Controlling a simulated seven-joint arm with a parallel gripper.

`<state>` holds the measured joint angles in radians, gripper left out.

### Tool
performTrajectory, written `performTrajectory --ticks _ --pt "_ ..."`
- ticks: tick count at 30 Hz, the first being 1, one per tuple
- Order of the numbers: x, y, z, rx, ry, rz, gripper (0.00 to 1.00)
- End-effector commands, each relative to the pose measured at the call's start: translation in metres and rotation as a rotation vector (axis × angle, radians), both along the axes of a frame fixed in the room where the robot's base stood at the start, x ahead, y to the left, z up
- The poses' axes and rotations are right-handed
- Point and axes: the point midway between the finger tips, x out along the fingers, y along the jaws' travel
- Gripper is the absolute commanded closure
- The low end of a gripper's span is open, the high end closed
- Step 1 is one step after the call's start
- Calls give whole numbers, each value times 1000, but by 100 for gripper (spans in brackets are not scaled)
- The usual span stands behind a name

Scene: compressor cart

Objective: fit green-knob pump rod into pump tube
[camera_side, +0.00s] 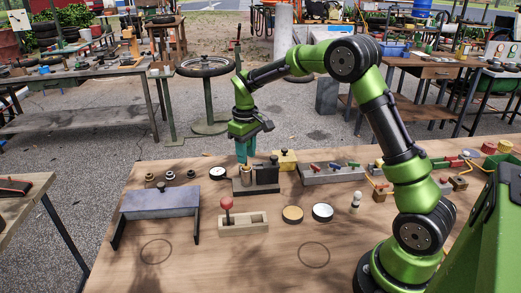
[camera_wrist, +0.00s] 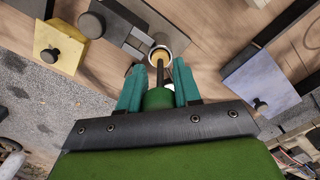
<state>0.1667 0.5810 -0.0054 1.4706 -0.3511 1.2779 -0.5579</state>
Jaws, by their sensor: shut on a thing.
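My gripper (camera_wrist: 158,88) is shut on the green knob (camera_wrist: 157,99) of the pump rod, between its teal fingers. The dark rod (camera_wrist: 159,72) runs away from the knob to a tan round end at the pale ring mouth of the pump tube (camera_wrist: 171,45). The end looks lined up with the mouth; I cannot tell how far inside it sits. In the side view my gripper (camera_side: 244,160) points down just above the tube (camera_side: 246,176), which stands on a dark base beside a dark block. The rod is mostly hidden there by the fingers.
A yellow block with a knob (camera_side: 284,159) stands behind the pump. A grey box (camera_side: 160,203) is at left, and a wooden holder with a red-ball lever (camera_side: 228,215) is in front. A valve tray (camera_side: 330,173) is at right. The front of the table is mostly clear.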

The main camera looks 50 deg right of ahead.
Motion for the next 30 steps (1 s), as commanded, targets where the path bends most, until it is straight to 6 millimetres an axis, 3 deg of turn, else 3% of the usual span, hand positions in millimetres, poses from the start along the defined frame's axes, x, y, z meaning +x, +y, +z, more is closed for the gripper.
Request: performTrajectory --ticks 30 --pt "0 0 -26 1 1 -1 97"
